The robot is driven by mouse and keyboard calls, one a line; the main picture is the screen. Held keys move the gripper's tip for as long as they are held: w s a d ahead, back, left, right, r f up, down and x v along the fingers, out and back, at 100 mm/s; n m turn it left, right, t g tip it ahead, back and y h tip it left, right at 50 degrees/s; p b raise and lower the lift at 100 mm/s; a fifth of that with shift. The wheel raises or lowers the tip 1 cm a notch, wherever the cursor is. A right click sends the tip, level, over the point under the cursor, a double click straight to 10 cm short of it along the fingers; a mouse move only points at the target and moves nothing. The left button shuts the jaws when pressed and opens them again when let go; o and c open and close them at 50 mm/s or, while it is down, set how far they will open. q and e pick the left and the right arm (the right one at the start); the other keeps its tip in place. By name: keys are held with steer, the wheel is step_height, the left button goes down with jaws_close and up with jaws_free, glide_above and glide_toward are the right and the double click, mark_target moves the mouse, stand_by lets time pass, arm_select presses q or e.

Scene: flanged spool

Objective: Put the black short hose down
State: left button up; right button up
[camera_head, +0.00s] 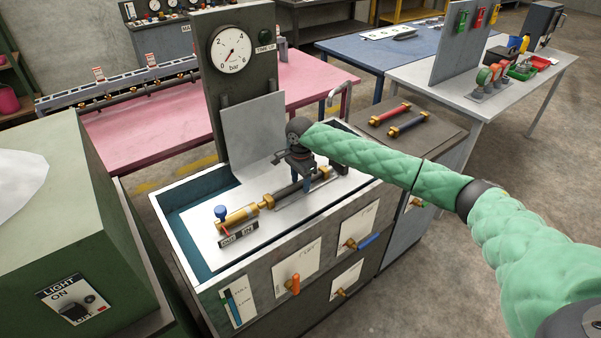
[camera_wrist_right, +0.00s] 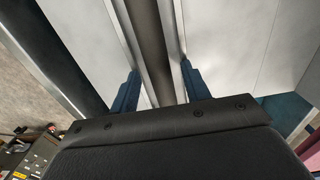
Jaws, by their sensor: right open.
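The black short hose (camera_head: 286,196) lies along the white top of the grey test bench (camera_head: 262,270). A large brass fitting (camera_head: 238,217) is at its left end. My right gripper (camera_head: 315,178) is above the right part of the hose, with its blue fingers pointing down. In the right wrist view the gripper (camera_wrist_right: 160,88) is open, one finger on each side of the dark hose (camera_wrist_right: 152,45), with gaps between. The gripper partly hides the hose's right end in the head view. My left gripper is not in view.
A pressure gauge (camera_head: 231,50) stands on a tall panel behind the bench. A red hose (camera_head: 390,114) and a dark blue hose (camera_head: 408,124) lie on the shelf to the right. A green box (camera_head: 60,215) with a light switch is at the left. Valve handles stick out of the bench front.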

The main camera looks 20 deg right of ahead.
mark_target(301, 182)
steer(key=shift+r, duration=0.3)
arm_select(q)
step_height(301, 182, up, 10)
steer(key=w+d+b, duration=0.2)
steer(key=b, duration=0.2)
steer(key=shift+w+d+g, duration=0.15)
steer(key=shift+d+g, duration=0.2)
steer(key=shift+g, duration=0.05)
arm_select(e)
step_height(301, 182, up, 12)
steer(key=shift+f, duration=0.25)
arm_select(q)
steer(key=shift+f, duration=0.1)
arm_select(e)
steer(key=shift+f, duration=0.1)
